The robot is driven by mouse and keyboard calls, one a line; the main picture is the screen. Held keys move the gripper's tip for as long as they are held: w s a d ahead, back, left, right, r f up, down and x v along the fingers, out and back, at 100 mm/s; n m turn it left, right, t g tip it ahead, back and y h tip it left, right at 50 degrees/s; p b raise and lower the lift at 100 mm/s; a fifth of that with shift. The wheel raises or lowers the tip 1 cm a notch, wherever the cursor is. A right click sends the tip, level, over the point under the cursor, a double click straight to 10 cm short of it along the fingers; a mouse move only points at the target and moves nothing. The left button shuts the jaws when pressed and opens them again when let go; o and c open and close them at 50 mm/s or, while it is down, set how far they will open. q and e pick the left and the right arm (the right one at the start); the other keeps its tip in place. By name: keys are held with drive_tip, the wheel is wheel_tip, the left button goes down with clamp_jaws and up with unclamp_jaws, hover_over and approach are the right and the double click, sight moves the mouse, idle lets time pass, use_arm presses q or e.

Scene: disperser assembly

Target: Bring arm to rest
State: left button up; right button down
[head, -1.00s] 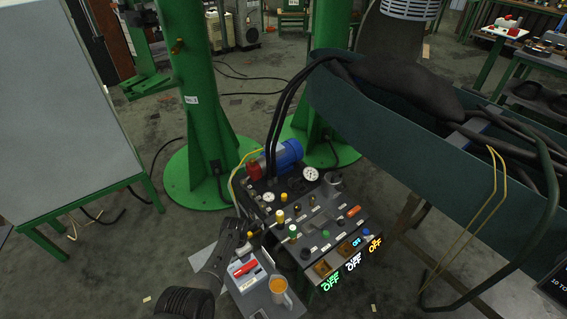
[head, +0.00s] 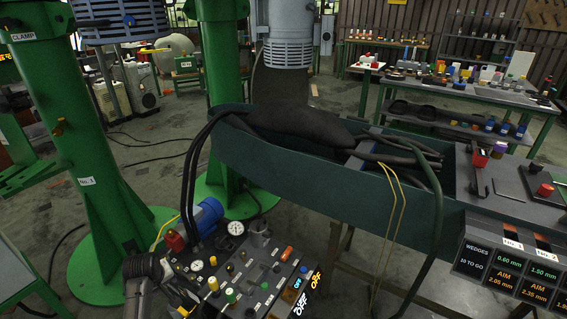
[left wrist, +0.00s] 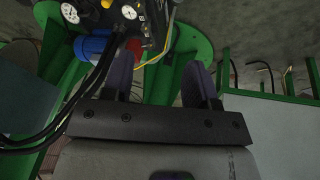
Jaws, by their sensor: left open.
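My left arm (head: 140,290) comes in at the lower left of the head view, beside the black control console (head: 235,285). Its gripper end lies left of the blue motor (head: 206,214); the fingertips are hard to make out there. In the left wrist view the two dark fingers of my left gripper (left wrist: 160,80) stand apart with nothing between them. Beyond them are grey floor and green column bases. The console with its gauges (left wrist: 129,12) and the blue motor (left wrist: 92,46) shows at the upper left. My right gripper is not in view.
Green columns (head: 90,150) with round bases stand close to the arm. Black hoses (head: 192,165) rise from the console to a long green trough (head: 300,165). A panel with wedge readouts (head: 510,275) is at the right. A white-topped table (left wrist: 275,130) shows in the wrist view.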

use_arm(q)
wheel_tip(320, 180, up, 10)
drive_tip(key=d+f+m+t, duration=0.1)
drive_tip(key=m+t, duration=0.1)
drive_tip(key=m, duration=0.2)
drive_tip(key=s+d+r+m+t+p, duration=0.25)
drive_tip(key=s+d+r, duration=0.25)
drive_tip(key=s, duration=0.3)
drive_tip(key=s+d+r+m+t+p, duration=0.1)
drive_tip(key=s+d+r+m+p, duration=0.2)
drive_tip(key=s, duration=0.5)
drive_tip(key=s+d+f+g+p, duration=0.2)
drive_tip(key=s+f, duration=0.1)
drive_tip(key=s, duration=0.6)
drive_tip(key=s+d+f+g+h+p, duration=0.1)
drive_tip(key=s+d+f+g+p, duration=0.1)
drive_tip(key=s, duration=0.8)
drive_tip(key=s+d+f+g+p, duration=0.2)
drive_tip(key=s+f+p, duration=0.1)
drive_tip(key=s, duration=0.6)
wheel_tip(320, 180, up, 38)
drive_tip(key=p, duration=3.6)
drive_tip(key=shift+w+d+f+m+p, duration=0.2)
drive_tip(key=shift+w+m+p, duration=0.1)
drive_tip(key=shift+w+m, duration=0.15)
